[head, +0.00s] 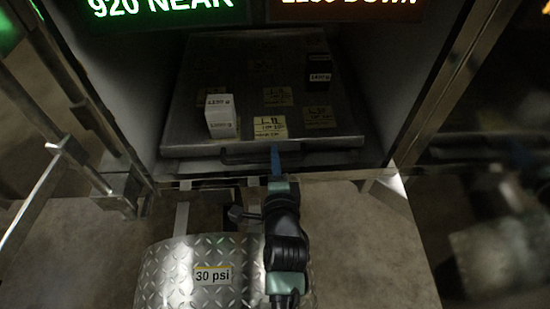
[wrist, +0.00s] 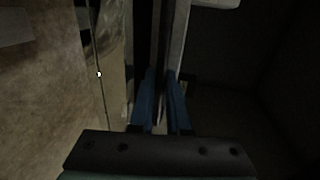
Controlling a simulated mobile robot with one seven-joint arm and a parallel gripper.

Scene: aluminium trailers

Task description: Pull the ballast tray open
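The ballast tray (head: 185,118) is a flat grey metal plate inside the cabinet in the head view. Its dark bar handle (head: 322,156) runs along its front edge, close to the cabinet's sill. My gripper (head: 275,156) reaches up from below to the handle's middle, with a blue finger in front of it. In the wrist view, the two blue fingers of my gripper (wrist: 160,100) stand a small gap apart, with the dark handle (wrist: 158,45) between them. They look closed on it, though the contact itself is too dark to see clearly.
On the tray stand a white weight block (head: 220,117) and a dark block (head: 318,72), among yellow labels. Cabinet walls flank the tray. A diamond-plate cover marked 30 psi (head: 190,283) lies below, in front. Metal rails (head: 70,130) stand at left.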

